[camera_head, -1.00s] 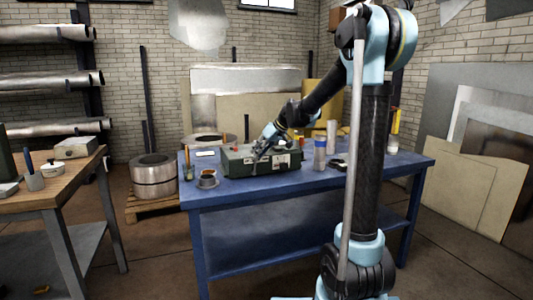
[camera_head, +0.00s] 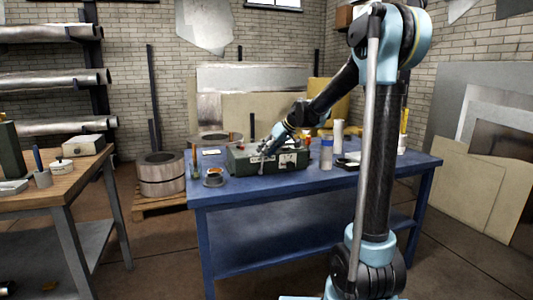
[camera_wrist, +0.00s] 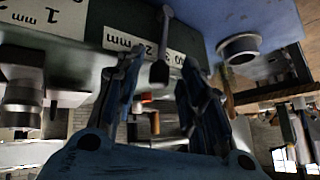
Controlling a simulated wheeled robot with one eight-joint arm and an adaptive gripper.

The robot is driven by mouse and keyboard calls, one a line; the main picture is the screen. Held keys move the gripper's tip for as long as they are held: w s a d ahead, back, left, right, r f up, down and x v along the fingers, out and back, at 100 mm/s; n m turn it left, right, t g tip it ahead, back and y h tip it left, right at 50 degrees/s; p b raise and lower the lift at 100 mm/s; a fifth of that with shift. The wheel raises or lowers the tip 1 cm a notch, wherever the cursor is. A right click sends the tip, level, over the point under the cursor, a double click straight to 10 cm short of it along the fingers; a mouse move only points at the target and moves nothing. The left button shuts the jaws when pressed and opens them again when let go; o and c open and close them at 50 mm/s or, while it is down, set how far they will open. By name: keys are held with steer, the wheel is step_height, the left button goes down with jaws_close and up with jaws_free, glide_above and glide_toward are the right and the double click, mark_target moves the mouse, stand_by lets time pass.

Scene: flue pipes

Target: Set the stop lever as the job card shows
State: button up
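The green machine box (camera_head: 240,163) sits on the blue table, with white labels on its front. In the wrist view, its label strip (camera_wrist: 120,40) carries millimetre marks, partly covered by my gripper. A dark grey lever (camera_wrist: 160,68) with a rounded end crosses the strip. My gripper (camera_wrist: 160,75) is open, with one finger on each side of the lever and visible gaps to it.
A round knob (camera_wrist: 20,105) protrudes from the box. A wooden workbench (camera_head: 60,190) stands at left.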

steer(key=shift+d+r, duration=0.1)
steer(key=v, duration=0.7)
steer(key=shift+d+r, duration=0.2)
steer(key=shift+d, duration=0.1)
